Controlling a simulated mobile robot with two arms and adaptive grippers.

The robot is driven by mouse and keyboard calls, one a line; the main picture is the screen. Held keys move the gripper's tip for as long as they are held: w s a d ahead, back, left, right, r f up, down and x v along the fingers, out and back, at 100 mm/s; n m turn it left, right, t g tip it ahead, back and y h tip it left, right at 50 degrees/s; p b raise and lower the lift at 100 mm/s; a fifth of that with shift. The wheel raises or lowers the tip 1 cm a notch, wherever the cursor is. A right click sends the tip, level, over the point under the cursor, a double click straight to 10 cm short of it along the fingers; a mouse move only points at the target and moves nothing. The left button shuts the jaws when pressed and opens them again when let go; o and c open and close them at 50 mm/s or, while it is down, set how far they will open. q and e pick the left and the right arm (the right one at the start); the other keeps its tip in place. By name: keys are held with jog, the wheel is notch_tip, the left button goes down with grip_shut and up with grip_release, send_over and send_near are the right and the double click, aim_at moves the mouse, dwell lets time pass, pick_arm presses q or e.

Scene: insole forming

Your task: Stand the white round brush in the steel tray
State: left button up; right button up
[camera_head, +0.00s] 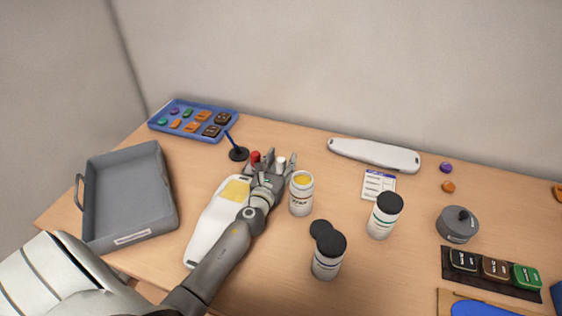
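The grey steel tray (92,209), with side handles and a white label on its front, stands empty at the left of the table. My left gripper (279,163) is near the table's middle, its fingers pointing toward the wall. A small white upright piece (281,161) shows between its fingers, possibly the top of the white round brush; the rest is hidden by the gripper. I cannot tell whether the fingers touch it. A red-topped piece (255,157) stands just left of the fingers. My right gripper is not in view.
A blue-handled tool on a black base (238,153) stands behind the gripper. An open jar (301,196) is close on its right, and a white insole-shaped piece (207,229) lies under the forearm. Black-capped jars (381,217) stand further right. A blue tray (161,118) is at back left.

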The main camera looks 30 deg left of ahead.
pick_arm(q)
jog(key=shift+r, duration=0.1)
jog(key=shift+r+p, duration=0.2)
jog(key=shift+p, duration=0.1)
jog(key=v, duration=0.3)
jog(key=b+v, duration=0.1)
jog(key=v, duration=0.6)
jog(key=shift+s+f, duration=0.25)
jog(key=shift+s, duration=0.05)
jog(key=shift+b+v, duration=0.3)
jog(key=shift+v, duration=0.45)
jog(key=shift+r, duration=0.1)
